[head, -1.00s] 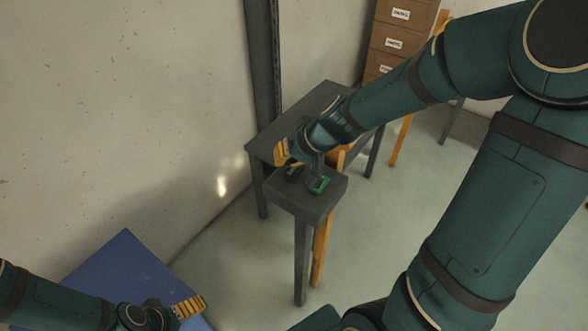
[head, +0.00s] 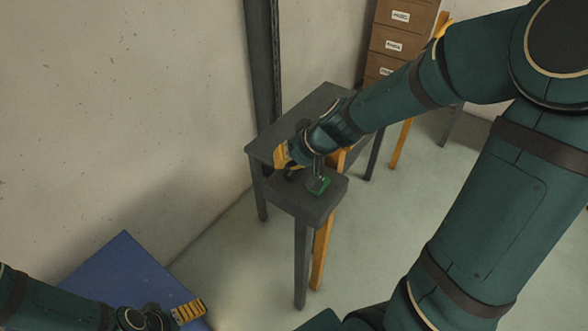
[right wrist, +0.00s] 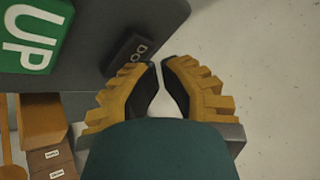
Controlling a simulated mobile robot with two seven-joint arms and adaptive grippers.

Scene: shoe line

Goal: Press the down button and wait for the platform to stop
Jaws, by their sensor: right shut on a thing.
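The dark down button (right wrist: 128,52) sits on a dark grey control box (right wrist: 110,15), its lettering partly covered; only "DO" reads. Whatever is between the tips is hidden. In the head view my right gripper (head: 286,163) is low over the stand. My left gripper (head: 190,311) is at bottom left, its jaw gap unclear. I cannot make out the platform.
A dark grey table (head: 322,97) stands just behind the control stand against a dark post (head: 262,60). Brown labelled boxes (head: 393,45) are stacked at the back. A blue surface (head: 115,265) lies near my left gripper. The floor (head: 400,210) right of the stand is clear.

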